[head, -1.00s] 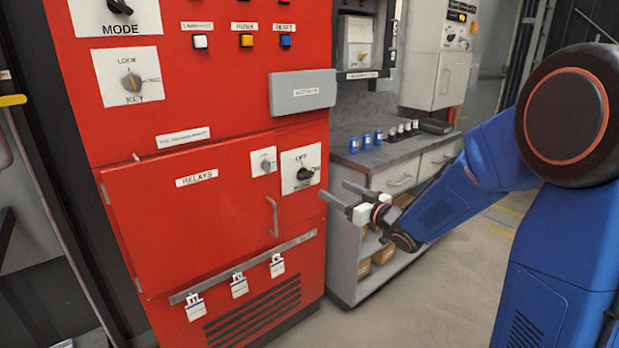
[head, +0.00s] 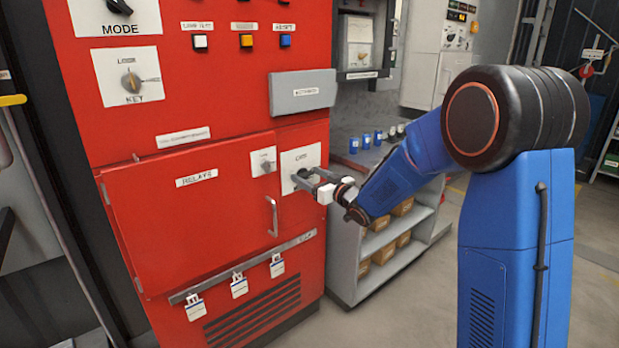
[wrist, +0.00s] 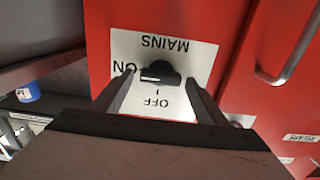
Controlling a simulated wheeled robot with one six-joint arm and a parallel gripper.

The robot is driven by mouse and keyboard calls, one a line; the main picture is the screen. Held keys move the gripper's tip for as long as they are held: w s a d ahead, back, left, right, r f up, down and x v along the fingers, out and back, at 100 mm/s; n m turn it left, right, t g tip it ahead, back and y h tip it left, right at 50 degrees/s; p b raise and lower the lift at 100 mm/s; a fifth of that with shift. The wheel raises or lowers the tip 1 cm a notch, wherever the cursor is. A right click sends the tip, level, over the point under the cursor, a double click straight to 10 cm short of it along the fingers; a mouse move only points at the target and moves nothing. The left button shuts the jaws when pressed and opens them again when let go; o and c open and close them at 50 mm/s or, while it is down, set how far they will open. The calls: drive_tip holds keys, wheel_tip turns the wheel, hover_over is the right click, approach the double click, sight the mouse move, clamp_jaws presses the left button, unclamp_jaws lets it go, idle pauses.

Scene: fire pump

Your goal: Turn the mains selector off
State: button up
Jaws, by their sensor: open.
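The mains selector is a black knob (wrist: 160,72) on a white plate (wrist: 195,62) marked MAINS, ON and OFF. In the wrist view the lettering is upside down. The knob's long side lies crosswise, with its left end toward ON; OFF is below it. My gripper (wrist: 158,88) is open, with one finger on each side of the knob. Whether the fingers touch it cannot be told. In the head view my gripper (head: 308,178) is at the plate (head: 300,158) on the red cabinet and partly hides the knob.
The red cabinet (head: 240,140) has a relays door with a handle (head: 272,216) left of the plate. A smaller knob (head: 266,166) sits close by on the left. A grey box (head: 302,92) juts out above. A shelf unit (head: 375,240) stands right of the cabinet.

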drive_tip(key=c, duration=1.1)
drive_tip(key=shift+o, duration=0.2)
drive_tip(key=shift+a+n, duration=0.1)
drive_tip(key=shift+n, duration=0.2)
drive_tip(key=n, duration=0.3)
drive_tip(key=shift+n, duration=0.4)
drive_tip(key=n, duration=0.4)
drive_tip(key=shift+s+a+f, duration=0.1)
drive_tip(key=shift+s+a, duration=0.05)
drive_tip(key=n, duration=0.5)
drive_tip(key=shift+f, duration=0.15)
drive_tip(key=n, duration=0.4)
drive_tip(key=shift+a+f, duration=0.1)
drive_tip(key=shift+n, duration=0.3)
